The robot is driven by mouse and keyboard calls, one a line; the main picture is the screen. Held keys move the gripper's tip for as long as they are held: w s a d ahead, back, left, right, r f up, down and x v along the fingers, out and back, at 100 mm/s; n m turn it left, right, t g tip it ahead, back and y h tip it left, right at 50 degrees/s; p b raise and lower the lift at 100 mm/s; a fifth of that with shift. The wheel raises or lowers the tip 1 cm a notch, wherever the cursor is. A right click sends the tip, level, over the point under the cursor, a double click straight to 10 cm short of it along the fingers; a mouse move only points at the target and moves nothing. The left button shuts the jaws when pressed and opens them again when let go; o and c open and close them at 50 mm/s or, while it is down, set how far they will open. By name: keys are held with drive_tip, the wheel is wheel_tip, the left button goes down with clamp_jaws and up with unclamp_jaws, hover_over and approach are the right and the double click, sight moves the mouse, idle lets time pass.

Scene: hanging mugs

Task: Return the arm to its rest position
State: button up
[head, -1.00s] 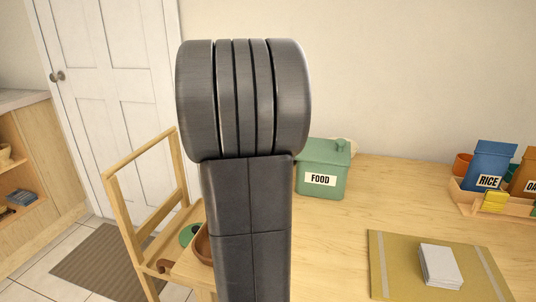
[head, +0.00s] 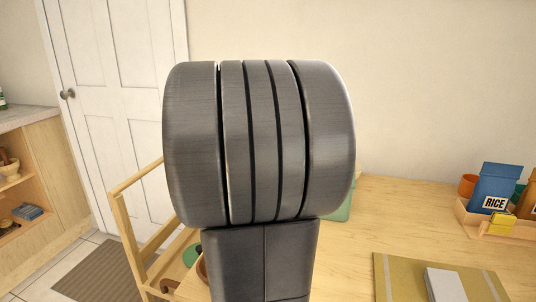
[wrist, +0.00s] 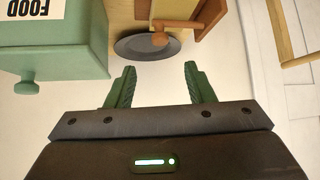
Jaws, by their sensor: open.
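My arm's dark grey link and rounded joint fill the middle of the head view, and my gripper is not seen there. In the wrist view my gripper (wrist: 159,72) has its two green fingers spread apart with nothing between them. In the head view only a sliver of the canister (head: 343,207) shows behind my arm.
A wooden table holds a rack with a blue RICE packet (head: 494,186) and a mat (head: 398,283) bearing a pale block (head: 444,284). A wooden chair (head: 133,232) stands left of the table. In the wrist view a dark round plate (wrist: 135,48) lies beyond the fingers.

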drive_tip(key=b+x, duration=0.2)
drive_tip(key=x, duration=1.1)
drive_tip(key=shift+w+f, duration=0.1)
drive_tip(key=shift+w, duration=0.1)
drive_tip(key=shift+a, duration=0.1)
